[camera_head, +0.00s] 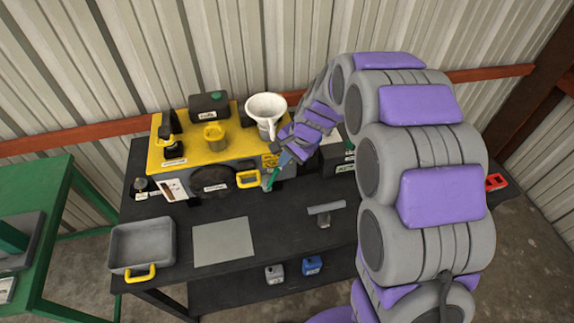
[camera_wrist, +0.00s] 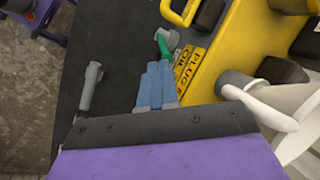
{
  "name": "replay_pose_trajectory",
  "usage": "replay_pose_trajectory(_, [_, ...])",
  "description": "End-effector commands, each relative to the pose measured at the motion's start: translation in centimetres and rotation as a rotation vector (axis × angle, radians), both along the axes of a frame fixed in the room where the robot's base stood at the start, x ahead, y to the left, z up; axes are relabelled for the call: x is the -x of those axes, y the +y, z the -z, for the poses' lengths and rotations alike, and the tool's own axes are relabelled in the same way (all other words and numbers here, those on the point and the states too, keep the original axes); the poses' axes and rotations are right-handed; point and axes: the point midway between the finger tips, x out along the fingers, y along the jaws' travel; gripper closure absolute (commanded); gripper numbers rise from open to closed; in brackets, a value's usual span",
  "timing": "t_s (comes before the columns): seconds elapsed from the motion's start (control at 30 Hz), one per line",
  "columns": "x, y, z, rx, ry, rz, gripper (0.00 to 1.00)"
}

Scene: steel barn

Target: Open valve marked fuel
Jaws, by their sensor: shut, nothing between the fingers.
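A yellow machine (camera_head: 233,150) stands on the black bench; no label that I can read says fuel. A small green lever-like part (camera_head: 269,181) sits at its lower front right. In the wrist view the green part (camera_wrist: 166,46) has a grey end and lies just beyond my fingertips. My gripper (camera_head: 284,158) is shut and empty, with its blue-grey fingers (camera_wrist: 156,72) side by side. The tips are close to the green part; I cannot tell whether they touch. A yellow label (camera_wrist: 190,72) beside the fingers reads partly "PLUG" and "OIL".
A yellow handle (camera_head: 248,179) projects in front. A grey tool (camera_head: 326,209), grey sheet (camera_head: 223,242) and grey tray (camera_head: 142,245) lie on the bench.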

Motion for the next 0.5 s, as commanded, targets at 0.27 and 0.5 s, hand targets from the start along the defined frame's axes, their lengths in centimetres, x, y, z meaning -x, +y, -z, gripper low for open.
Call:
replay_pose_trajectory(0.27, [-3.6,-5.1,2.6,-0.303,0.405,0.369,1.0])
replay_pose_trajectory(0.5, [-5.5,-10.7,3.7,-0.486,0.643,0.587,1.0])
